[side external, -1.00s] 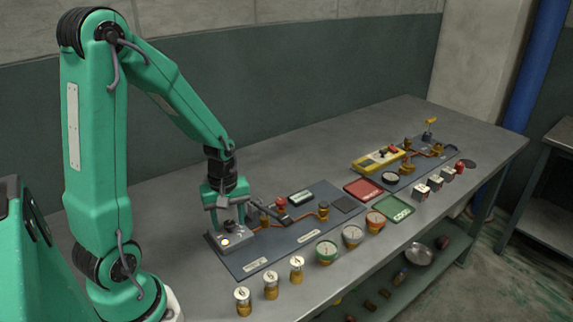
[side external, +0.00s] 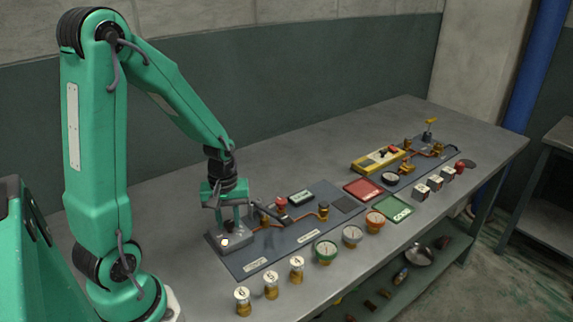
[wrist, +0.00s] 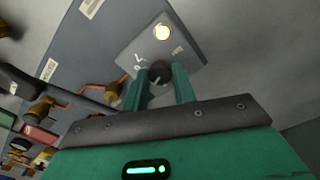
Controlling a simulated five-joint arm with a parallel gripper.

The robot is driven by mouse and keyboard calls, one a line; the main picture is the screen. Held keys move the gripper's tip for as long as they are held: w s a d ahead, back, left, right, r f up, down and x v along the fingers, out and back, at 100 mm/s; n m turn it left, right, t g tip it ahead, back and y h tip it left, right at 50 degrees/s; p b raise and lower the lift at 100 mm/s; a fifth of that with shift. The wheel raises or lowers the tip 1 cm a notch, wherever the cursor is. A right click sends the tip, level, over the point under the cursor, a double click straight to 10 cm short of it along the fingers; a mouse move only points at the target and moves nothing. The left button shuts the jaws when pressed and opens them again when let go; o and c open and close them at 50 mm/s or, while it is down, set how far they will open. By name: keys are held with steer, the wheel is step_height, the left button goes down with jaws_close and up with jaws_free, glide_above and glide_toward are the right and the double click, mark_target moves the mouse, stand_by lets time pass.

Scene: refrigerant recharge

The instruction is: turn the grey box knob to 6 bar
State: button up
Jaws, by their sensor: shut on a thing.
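The grey box (side external: 236,241) sits at the near left corner of the dark panel, with a lit round lamp (wrist: 162,32) on its top face. The dark round knob (wrist: 160,72) on the box shows in the wrist view between two green fingers. My gripper (wrist: 161,85) is shut on the knob, one finger on each side. It points down over the box in the side view (side external: 231,228). Small marks are printed on the box around the knob, but they are too small to read. The knob's pointer setting cannot be told.
The dark panel (side external: 262,255) carries copper pipes and brass fittings right of the box. Numbered brass-and-white cylinders (side external: 271,285) and round gauges (side external: 326,252) line the table's front. Red (side external: 363,189) and green (side external: 389,212) trays lie further right. The table behind the panel is clear.

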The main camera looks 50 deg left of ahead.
mark_target(229, 223)
steer(key=m, duration=0.9)
stand_by(0.4)
steer(key=o, duration=1)
steer(key=shift+r, duration=0.15)
steer(key=shift+r, duration=3.8)
